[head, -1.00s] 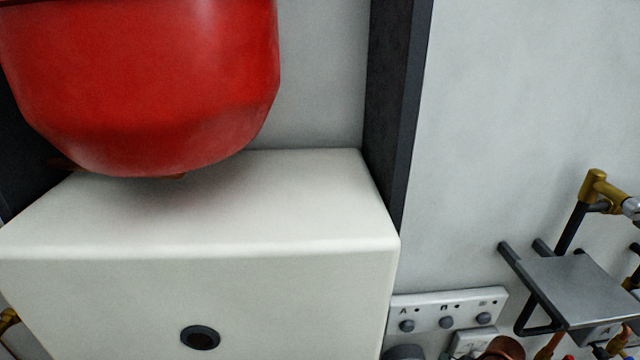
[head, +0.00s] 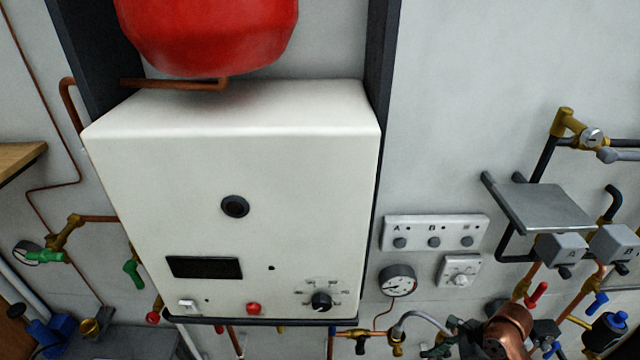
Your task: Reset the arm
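Neither of my grippers shows in the head view, and no part of my arms can be made out for sure. The view holds a white boiler box (head: 300,160) on the wall, with a round dark port, a dark display (head: 204,267), a red button (head: 254,308) and a black knob (head: 321,302) on its front. A red tank (head: 210,30) is above it, cut off by the top edge.
Right of the boiler are a switch panel (head: 434,233), a pressure gauge (head: 398,280), a thermostat plate (head: 460,271) and a metal shelf (head: 545,208). Pipes and valves crowd the lower right. A green-handled valve (head: 45,256) and a wooden surface (head: 20,158) are at left.

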